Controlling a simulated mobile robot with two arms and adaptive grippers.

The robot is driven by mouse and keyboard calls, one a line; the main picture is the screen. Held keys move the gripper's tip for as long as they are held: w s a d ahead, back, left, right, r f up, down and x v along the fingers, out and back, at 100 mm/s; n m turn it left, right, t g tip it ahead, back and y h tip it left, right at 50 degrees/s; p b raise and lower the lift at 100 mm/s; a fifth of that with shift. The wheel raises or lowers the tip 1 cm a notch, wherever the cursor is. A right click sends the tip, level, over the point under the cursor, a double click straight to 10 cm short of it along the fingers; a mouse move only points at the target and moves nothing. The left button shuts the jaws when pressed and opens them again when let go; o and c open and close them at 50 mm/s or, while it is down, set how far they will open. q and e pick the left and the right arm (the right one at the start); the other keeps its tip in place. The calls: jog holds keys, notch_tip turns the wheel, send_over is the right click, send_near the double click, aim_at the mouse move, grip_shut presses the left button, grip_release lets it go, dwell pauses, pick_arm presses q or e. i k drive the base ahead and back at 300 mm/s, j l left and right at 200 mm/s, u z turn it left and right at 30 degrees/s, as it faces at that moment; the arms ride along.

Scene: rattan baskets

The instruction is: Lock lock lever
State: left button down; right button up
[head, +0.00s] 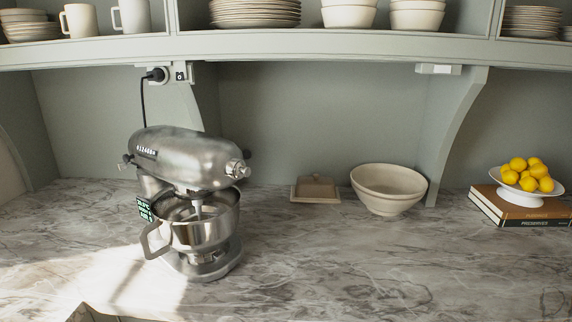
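A silver stand mixer (190,158) stands on the marble counter at the left of the head view, its head level over a metal bowl (203,222). The bowl's handle points to the left front. Small dark knobs or levers show on the mixer's sides, one at the left side of the head (127,159); I cannot tell which one is the lock lever. A small dark display with green text (145,209) sits beside the bowl. Neither of my grippers is in view.
A beige bowl (389,187) and a lidded butter dish (316,189) stand at the back middle. A white stand of lemons (526,187) rests on books (515,208) at the right. A shelf (300,48) overhangs the back. The front middle counter (380,270) is clear.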

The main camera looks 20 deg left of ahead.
aim_at(122, 166)
jog(key=u, duration=1.5)
